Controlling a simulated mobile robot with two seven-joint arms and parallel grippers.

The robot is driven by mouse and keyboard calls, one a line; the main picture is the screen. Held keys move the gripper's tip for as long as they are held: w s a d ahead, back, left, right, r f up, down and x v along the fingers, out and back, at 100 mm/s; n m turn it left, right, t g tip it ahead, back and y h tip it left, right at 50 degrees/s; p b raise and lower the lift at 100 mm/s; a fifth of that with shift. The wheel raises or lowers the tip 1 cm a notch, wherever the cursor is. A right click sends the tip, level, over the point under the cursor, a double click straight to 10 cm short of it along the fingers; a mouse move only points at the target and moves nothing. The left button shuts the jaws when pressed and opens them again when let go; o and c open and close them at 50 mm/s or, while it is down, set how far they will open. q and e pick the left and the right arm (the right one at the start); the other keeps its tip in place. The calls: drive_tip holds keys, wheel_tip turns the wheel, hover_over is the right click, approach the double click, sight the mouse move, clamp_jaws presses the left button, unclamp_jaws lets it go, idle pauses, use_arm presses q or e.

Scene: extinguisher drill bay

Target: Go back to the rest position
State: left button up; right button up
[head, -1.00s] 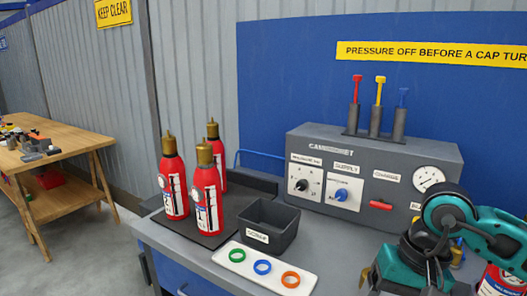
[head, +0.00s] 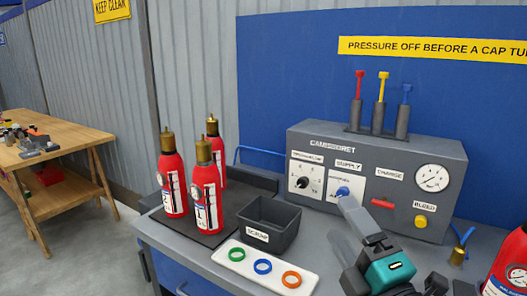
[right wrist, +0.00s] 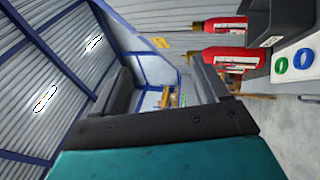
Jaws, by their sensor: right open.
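My right gripper (head: 352,222) is at the lower right of the head view, teal with dark grey fingers. It is open and appears empty, above the bench in front of the grey charging panel (head: 430,150). One fingertip appears just below the blue supply knob (head: 343,191); I cannot tell the gap in depth. In the right wrist view, the two fingers (right wrist: 165,85) stand apart with nothing held between them. My left gripper is not in view.
Several red extinguishers stand on the bench, three on a dark mat (head: 205,236) and one (head: 510,265) cut off at right. A dark bin (head: 268,225), a white tray (head: 250,272) with coloured rings and a brass hose fitting (head: 458,255) are nearby.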

drive_tip(key=s+d+f+m+g+h, duration=0.3)
drive_tip(key=d+f+m+g+h, duration=0.1)
drive_tip(key=f+m, duration=0.4)
drive_tip(key=s+d+f+m+g+h, duration=0.35)
drive_tip(key=f+m+g, duration=0.2)
drive_tip(key=f, duration=0.45)
drive_tip(key=s+f+m+g+y, duration=0.1)
drive_tip(key=s+f+m+g, duration=0.7)
drive_tip(key=s, duration=0.7)
drive_tip(key=w+a+f+n+t+y, duration=0.2)
drive_tip(key=w+f+t, duration=0.6)
drive_tip(key=f, duration=0.2)
drive_tip(key=shift+a, duration=0.2)
